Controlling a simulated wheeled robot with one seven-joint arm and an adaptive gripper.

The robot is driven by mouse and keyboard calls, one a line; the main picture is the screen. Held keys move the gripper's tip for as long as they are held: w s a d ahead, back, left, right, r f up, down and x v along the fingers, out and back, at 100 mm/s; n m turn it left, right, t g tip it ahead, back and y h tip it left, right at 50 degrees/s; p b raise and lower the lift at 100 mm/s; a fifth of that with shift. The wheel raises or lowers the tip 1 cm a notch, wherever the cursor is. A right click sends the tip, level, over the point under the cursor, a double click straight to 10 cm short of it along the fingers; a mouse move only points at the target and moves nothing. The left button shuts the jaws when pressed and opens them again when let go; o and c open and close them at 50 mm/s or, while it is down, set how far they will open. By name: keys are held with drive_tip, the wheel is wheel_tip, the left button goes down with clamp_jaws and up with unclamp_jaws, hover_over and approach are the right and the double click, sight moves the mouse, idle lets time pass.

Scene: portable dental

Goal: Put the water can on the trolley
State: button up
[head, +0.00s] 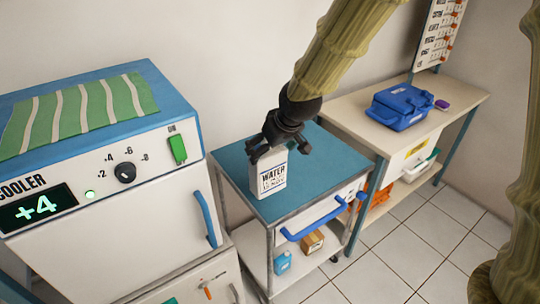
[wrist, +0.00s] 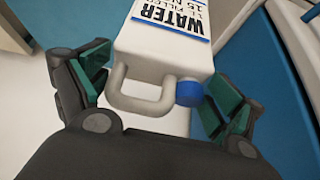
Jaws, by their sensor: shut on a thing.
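The water can (head: 268,180) is white with a "WATER" label and blue stripes. It is upright at the blue top of the trolley (head: 238,165) in the head view; I cannot tell whether its base touches the top or is just above it. My gripper (head: 281,137) is over the can's upper end, shut on it. In the wrist view, the can (wrist: 165,55) shows its handle (wrist: 138,102) and blue cap (wrist: 189,93) between the green-padded fingers of my gripper (wrist: 155,95). The fingers hide part of the can's top in the head view.
A cooler (head: 110,180) with a striped cloth (head: 80,112) stands left of the trolley. A bench (head: 350,112) with a blue case (head: 402,106) stands to the right. The trolley's lower shelf holds a blue bottle (head: 283,262) and a brown box (head: 312,242). The trolley top around the can is clear.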

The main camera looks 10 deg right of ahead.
drive_tip(key=w+d+f+p, duration=0.1)
drive_tip(key=w+d+f, duration=0.1)
drive_tip(key=w, duration=0.3)
drive_tip(key=w+d+f+p, duration=0.2)
drive_tip(key=w+d, duration=0.3)
drive_tip(key=shift+f, duration=0.25)
idle(0.4)
drive_tip(key=shift+a, duration=0.1)
drive_tip(key=o, duration=1.7)
drive_tip(key=shift+f, duration=0.2)
drive_tip(key=shift+o, duration=0.2)
drive_tip(key=shift+r, duration=0.1)
drive_tip(key=b+v, duration=0.1)
drive_tip(key=v, duration=1.1)
